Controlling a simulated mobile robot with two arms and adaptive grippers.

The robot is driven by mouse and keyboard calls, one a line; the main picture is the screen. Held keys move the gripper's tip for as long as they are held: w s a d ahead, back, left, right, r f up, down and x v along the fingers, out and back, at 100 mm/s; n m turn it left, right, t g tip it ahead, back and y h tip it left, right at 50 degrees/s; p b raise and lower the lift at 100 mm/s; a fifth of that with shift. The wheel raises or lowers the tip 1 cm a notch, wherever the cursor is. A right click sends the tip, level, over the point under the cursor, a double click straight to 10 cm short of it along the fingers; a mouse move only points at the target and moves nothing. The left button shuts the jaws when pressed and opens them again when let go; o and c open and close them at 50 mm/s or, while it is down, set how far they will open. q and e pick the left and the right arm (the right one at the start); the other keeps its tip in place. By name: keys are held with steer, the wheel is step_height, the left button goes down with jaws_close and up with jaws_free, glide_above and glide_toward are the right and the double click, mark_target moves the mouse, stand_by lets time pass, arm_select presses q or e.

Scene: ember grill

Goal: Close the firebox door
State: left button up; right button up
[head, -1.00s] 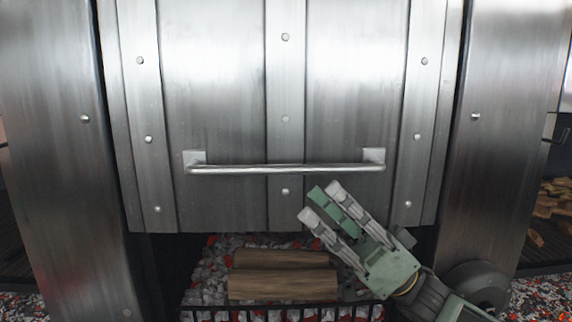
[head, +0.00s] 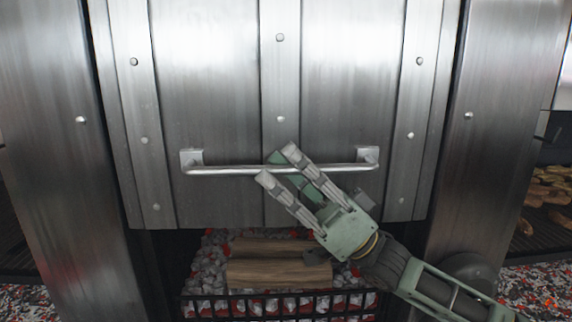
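The firebox door (head: 210,95) is a riveted steel panel in the head view. Its lower edge hangs above the opening, where coals and logs show. A horizontal bar handle (head: 228,170) runs across its lower part. My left gripper is not in view.
Below the door, two split logs (head: 280,273) lie on glowing coals behind a black metal grate (head: 262,307). Steel posts (head: 45,150) stand on both sides.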

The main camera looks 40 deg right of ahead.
steer(key=shift+c, duration=0.4)
jaws_close()
